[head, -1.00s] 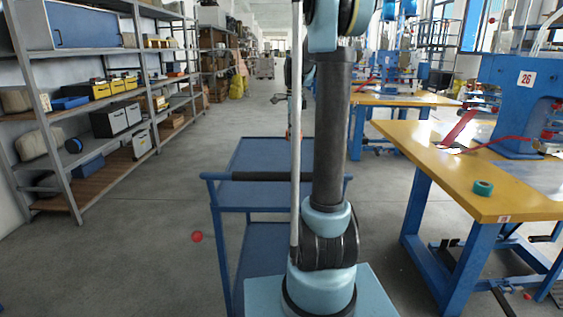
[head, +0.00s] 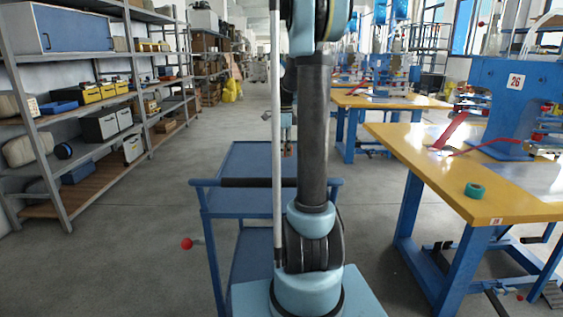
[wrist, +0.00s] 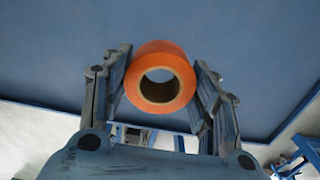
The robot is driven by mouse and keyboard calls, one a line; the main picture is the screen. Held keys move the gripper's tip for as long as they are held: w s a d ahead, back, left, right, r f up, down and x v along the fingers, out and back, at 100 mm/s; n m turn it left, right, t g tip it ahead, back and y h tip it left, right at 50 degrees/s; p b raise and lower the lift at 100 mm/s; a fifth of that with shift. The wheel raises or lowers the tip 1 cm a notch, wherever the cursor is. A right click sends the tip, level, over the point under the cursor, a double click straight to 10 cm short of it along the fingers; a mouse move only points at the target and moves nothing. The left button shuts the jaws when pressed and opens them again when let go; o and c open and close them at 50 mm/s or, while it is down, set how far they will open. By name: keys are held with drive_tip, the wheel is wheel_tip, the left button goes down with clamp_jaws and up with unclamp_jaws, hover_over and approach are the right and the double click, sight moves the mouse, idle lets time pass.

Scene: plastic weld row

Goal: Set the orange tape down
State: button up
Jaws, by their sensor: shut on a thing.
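The orange tape (wrist: 162,78) is a short roll with a dark central hole. In the wrist view it is between the two fingers of my gripper (wrist: 163,62), which is shut on its sides. A plain blue surface fills the view behind it; the gap to that surface is hard to judge. In the head view my gripper (head: 287,146) hangs over the far part of the blue trolley (head: 245,165), partly hidden by my arm.
The trolley's visible top is bare. A yellow workbench (head: 440,170) with a green tape roll (head: 474,190) and a blue machine (head: 515,95) stands at right. Loaded shelves (head: 65,130) line the left.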

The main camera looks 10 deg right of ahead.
sight(284, 165)
drive_tip(key=shift+f, duration=2.4)
drive_tip(key=o, duration=1.1)
wheel_tip(284, 165, up, 12)
